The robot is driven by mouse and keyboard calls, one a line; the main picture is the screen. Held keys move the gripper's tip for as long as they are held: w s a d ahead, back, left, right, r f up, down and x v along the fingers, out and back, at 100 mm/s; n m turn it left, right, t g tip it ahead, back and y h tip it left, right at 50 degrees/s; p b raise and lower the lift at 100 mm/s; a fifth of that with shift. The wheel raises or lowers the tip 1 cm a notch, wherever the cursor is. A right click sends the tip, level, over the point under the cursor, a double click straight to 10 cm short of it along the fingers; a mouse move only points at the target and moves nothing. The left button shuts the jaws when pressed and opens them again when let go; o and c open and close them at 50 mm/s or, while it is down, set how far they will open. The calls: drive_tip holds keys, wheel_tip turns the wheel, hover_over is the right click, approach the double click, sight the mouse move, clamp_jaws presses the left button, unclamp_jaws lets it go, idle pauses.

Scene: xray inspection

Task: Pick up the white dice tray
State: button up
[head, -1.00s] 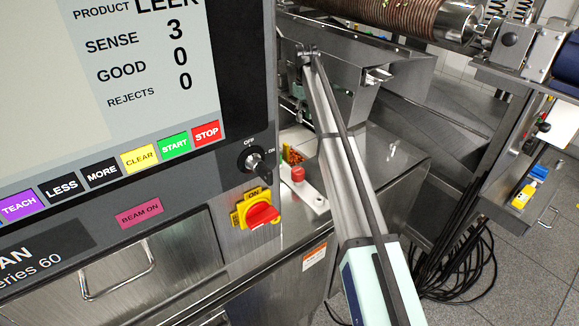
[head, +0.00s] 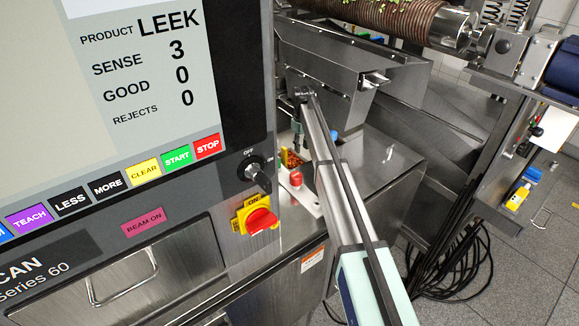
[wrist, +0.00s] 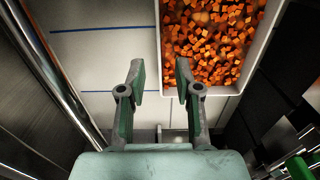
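The white dice tray (wrist: 159,45) is at the top right of the wrist view, filled with small orange cubes. Its left wall and near edge show; its far end is cut off. My gripper (wrist: 160,76) is open and empty. In the wrist view, the tray's left wall runs up between the two fingertips, with the right fingertip overlapping the tray's near left corner. I cannot tell the height gap or any contact. In the head view, only a patch of orange cubes (head: 290,158) shows, beside my arm and partly hidden by the machine.
A pale belt with blue lines (wrist: 95,60) lies left of the tray, bordered by a metal rail (wrist: 55,70). In the head view, the inspection machine's panel (head: 130,90) fills the left. A red button (head: 296,178) and a metal chute (head: 335,80) are near my arm.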

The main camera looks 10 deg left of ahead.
sight(290, 165)
wheel_tip(290, 165, down, 4)
drive_tip(key=shift+f+p, duration=0.1)
drive_tip(key=shift+p, duration=0.45)
clamp_jaws()
drive_tip(key=shift+r, duration=0.2)
